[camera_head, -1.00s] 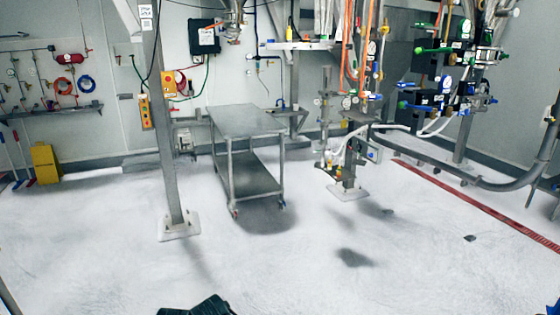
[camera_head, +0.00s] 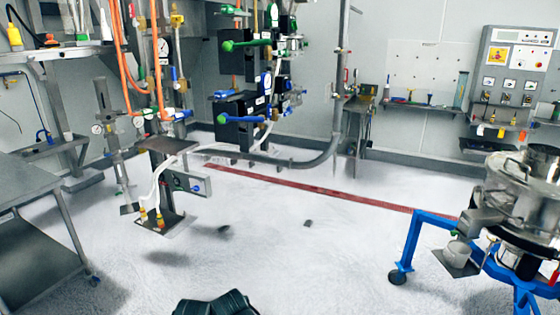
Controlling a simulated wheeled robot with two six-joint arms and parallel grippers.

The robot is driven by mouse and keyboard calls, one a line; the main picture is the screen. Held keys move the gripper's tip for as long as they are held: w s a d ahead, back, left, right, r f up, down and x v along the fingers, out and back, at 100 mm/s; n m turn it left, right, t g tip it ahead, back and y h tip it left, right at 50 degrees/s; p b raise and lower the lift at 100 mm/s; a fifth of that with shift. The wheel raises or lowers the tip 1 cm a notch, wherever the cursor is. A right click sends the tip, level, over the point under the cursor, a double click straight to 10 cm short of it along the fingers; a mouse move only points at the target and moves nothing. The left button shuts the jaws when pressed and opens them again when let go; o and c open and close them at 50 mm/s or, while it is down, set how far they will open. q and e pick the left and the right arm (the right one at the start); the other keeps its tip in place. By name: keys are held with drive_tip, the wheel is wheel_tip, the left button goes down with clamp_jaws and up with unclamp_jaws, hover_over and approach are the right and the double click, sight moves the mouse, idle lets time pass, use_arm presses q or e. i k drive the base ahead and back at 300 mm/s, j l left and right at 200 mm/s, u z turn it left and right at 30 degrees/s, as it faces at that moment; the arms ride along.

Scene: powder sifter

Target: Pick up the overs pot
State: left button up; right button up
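A small pale pot (camera_head: 457,253) sits on a flat dark plate (camera_head: 452,268) at the left side of the round steel sifter (camera_head: 520,200), at the right of the view. It looks like the overs pot, but it is small in the picture and its inside is hard to make out. The sifter stands on a blue wheeled frame (camera_head: 428,217). Neither of my grippers shows. The dark part at the bottom middle appears to belong to my own body.
A steel table (camera_head: 22,185) stands at the left edge. A post with gauges and hoses stands on a foot plate (camera_head: 158,222). A red floor strip (camera_head: 310,187) runs towards the sifter. The white floor in the middle is mostly clear. A control panel (camera_head: 515,62) hangs behind the sifter.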

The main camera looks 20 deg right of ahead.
sight(457, 254)
drive_tip(key=i+z, duration=0.75)
drive_tip(key=z, duration=0.15)
drive_tip(key=i+j+z, duration=0.25)
drive_tip(key=z, duration=0.2)
drive_tip(key=i+z, duration=0.3)
drive_tip(key=z, duration=0.15)
drive_tip(key=i+j+z, duration=0.2)
drive_tip(key=z, duration=0.25)
drive_tip(key=i+j+z, duration=0.25)
drive_tip(key=z, duration=0.15)
drive_tip(key=i+j+z, duration=0.3)
drive_tip(key=z, duration=0.15)
